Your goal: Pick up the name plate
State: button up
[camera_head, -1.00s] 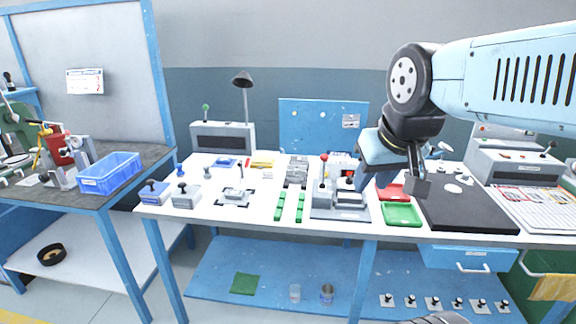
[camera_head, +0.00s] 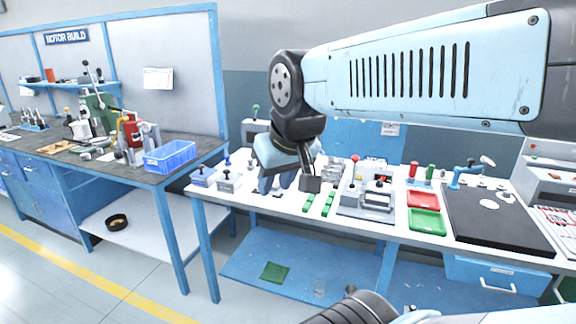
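My gripper (camera_head: 290,184) hangs over the white bench (camera_head: 233,205), in front of its left-middle part. It shows a light blue body with a dark block at its right side. Its fingertips are too small and partly overlapped to show whether they are apart, and no held thing can be made out. I cannot pick out the name plate for certain. The part of the bench behind my gripper is hidden, including small pieces there.
Green strips (camera_head: 326,204), a grey fixture (camera_head: 365,203), a red tray (camera_head: 422,199), a green tray (camera_head: 427,222) and a black mat (camera_head: 490,235) lie to the right. Small blocks (camera_head: 204,177) stand at the left. A blue bin (camera_head: 170,156) sits on the neighbouring bench.

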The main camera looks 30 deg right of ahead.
aim_at(331, 161)
jog(key=u, duration=0.3)
jog(key=i, duration=0.2)
jog(key=u, duration=1.05)
jog(key=i, duration=1.7)
jog(key=z, duration=2.45)
jog(key=i, duration=1)
jog(key=z, duration=0.05)
